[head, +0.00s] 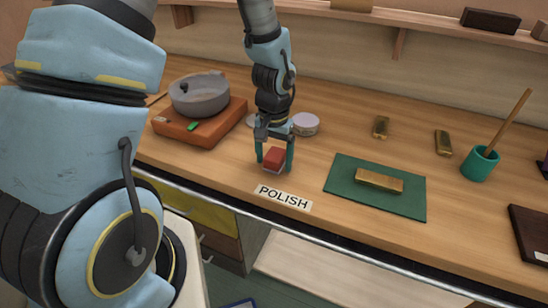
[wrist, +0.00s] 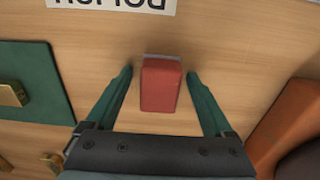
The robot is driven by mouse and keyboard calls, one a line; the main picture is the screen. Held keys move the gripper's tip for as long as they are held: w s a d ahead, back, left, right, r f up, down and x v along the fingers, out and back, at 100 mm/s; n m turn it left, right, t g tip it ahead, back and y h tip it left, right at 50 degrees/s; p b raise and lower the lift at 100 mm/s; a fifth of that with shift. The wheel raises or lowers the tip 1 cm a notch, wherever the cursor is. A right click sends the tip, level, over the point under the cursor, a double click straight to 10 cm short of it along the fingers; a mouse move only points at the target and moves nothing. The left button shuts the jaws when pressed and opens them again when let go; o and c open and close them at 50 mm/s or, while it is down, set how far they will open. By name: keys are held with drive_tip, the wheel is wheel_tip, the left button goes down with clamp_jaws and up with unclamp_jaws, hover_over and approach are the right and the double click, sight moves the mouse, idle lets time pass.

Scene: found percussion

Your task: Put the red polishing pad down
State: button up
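The red polishing pad (head: 273,157) has a grey base and appears to rest on the wooden worktop, just behind the POLISH label (head: 284,197). In the wrist view the pad (wrist: 161,84) sits between the two green fingers, with a gap on each side. My gripper (head: 275,163) points down over it, open and around the pad without visibly touching it. It also shows in the wrist view (wrist: 159,76).
A green mat (head: 407,204) with a brass bar (head: 379,180) lies to the right. A grey pot (head: 200,94) stands on an orange base (head: 180,131) to the left. A round pale tin (head: 305,124) stands close behind my gripper. A teal cup (head: 480,164) stands farther right.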

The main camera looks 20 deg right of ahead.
sight(274, 156)
wheel_tip(274, 156, up, 12)
drive_tip(key=b, duration=0.2)
drive_tip(key=w+a+n+t, duration=0.1)
drive_tip(key=a+n, duration=0.6)
drive_tip(key=a, duration=1.8)
drive_tip(key=shift+w+t, duration=0.25)
drive_tip(key=shift+t, duration=0.05)
drive_tip(key=shift+r, duration=0.1)
